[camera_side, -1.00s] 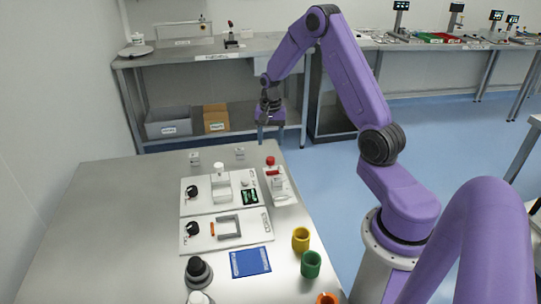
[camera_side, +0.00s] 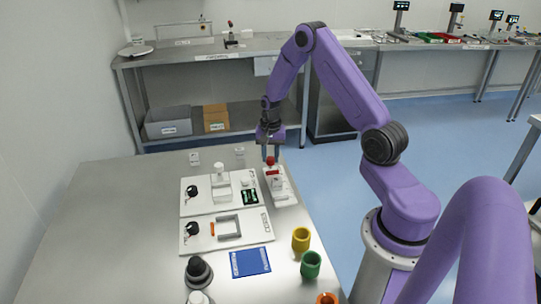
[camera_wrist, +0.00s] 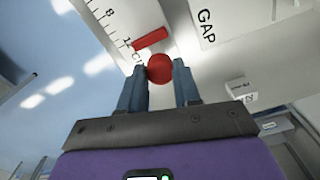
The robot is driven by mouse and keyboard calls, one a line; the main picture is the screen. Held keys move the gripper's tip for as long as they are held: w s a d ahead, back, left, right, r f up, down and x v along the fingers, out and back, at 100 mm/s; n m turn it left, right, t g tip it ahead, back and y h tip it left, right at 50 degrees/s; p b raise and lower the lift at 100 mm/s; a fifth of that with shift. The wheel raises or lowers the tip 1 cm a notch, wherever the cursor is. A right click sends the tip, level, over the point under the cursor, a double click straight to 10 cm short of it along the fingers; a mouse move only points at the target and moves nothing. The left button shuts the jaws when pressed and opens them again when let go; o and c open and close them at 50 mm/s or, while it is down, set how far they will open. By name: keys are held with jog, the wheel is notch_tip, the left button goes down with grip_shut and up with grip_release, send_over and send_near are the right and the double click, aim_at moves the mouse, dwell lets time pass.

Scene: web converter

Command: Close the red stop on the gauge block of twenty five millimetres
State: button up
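The red stop shows as a round red knob (camera_wrist: 160,68) and a flat red piece (camera_wrist: 150,39) beside a printed scale in the wrist view. In the side view the red knob (camera_side: 270,161) tops the white fixture (camera_side: 283,194) at the right of the table. My gripper (camera_wrist: 160,78) points at it with its fingers apart, one on each side of the knob. I cannot tell whether they touch it. Two small white blocks, one at left (camera_side: 194,158) and one at right (camera_side: 239,152), stand behind the panels; their markings are too small to read surely.
Two white panels (camera_side: 197,213) with black knobs lie left of the fixture. A blue card (camera_side: 250,262), a yellow cup (camera_side: 301,239), a green cup (camera_side: 311,264) and an orange cup (camera_side: 327,299) are nearer the front. The table's left side is clear.

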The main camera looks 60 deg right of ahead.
aim_at(273, 163)
jog(key=shift+s+a, duration=1.7)
jog(key=shift+a, duration=0.05)
jog(key=o, duration=0.8)
jog(key=shift+r, duration=0.15)
notch_tip(273, 163, up, 17)
jog(key=shift+r, duration=0.1)
